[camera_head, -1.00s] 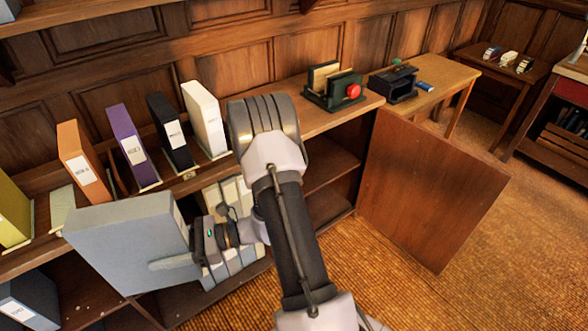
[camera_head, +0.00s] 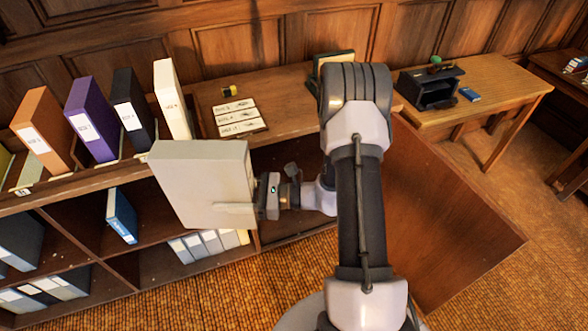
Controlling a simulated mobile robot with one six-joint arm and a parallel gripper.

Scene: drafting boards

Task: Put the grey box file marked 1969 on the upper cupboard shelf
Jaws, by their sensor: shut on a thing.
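A light grey box file (camera_head: 195,180) is held in the air in front of the shelving, its broad side towards me. No label or year can be read on it. My gripper (camera_head: 236,208) is shut on its right edge, one finger lying along its face. The cupboard (camera_head: 283,160) opens just right of the box, dark inside, with its door (camera_head: 455,220) swung wide open at right. My arm and the box hide much of its interior, including most of its shelves.
Orange, purple, black and white files (camera_head: 173,100) stand along the counter. Several label cards (camera_head: 237,117) lie right of them. Low shelves hold a blue file (camera_head: 121,215) and several grey files (camera_head: 208,245). A side table (camera_head: 480,85) bears a black holder (camera_head: 432,90).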

